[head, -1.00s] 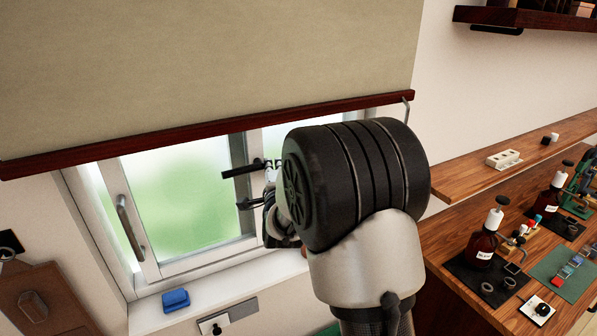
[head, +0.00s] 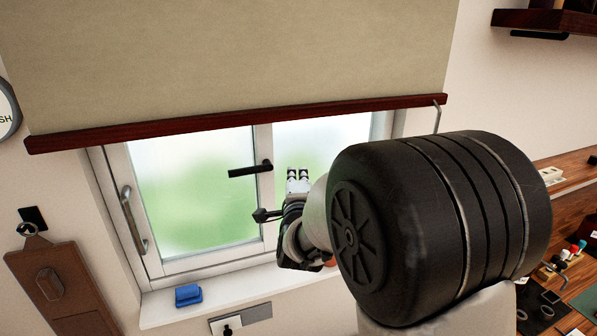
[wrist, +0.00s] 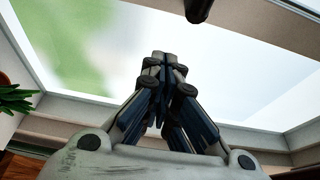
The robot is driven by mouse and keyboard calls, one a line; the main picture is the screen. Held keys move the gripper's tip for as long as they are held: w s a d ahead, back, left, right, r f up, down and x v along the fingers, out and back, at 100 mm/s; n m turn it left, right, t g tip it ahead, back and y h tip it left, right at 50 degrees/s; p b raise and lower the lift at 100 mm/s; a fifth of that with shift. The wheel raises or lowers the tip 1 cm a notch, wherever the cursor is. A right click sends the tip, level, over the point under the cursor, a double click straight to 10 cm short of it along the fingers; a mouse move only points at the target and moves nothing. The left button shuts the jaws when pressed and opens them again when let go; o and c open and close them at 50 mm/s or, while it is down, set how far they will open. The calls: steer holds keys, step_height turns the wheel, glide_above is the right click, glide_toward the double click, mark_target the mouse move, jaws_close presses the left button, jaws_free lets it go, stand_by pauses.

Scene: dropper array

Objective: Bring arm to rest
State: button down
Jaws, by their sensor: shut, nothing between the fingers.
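My gripper (head: 298,176) is in front of the window (head: 200,185), pointing up, with my arm reaching in from the right. In the wrist view, my gripper (wrist: 158,58) has its fingers together with nothing between them. The window's bright pane and frame fill most of that view. Part of my gripper and wrist is hidden behind my dark arm joint in the head view.
A black window handle (head: 250,170) is just left of my gripper. The blind's dark red bar (head: 240,123) hangs above. A blue block (head: 188,295) sits on the sill (head: 220,297). A wooden bench (head: 575,240) with small items is at the right.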

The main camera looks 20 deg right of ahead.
steer(key=s+a+f+n+g+y+b, duration=0.1)
steer(key=s+a+f+n+g+y, duration=0.15)
steer(key=s+a+n, duration=0.4)
steer(key=s+a+f+n+g+y, duration=0.1)
steer(key=s+n+g+y, duration=0.25)
steer(key=s, duration=0.55)
steer(key=s+f+n+g, duration=0.2)
steer(key=s+n, duration=0.1)
steer(key=s, duration=0.5)
steer(key=s+f+n+g+b, duration=0.1)
steer(key=s+n, duration=0.3)
steer(key=s, duration=0.4)
steer(key=s+f+n+g, duration=0.3)
steer(key=s+n, duration=0.1)
steer(key=s, duration=0.4)
steer(key=shift+f+g+h, duration=0.3)
steer(key=shift+h, duration=0.1)
steer(key=shift+s, duration=0.1)
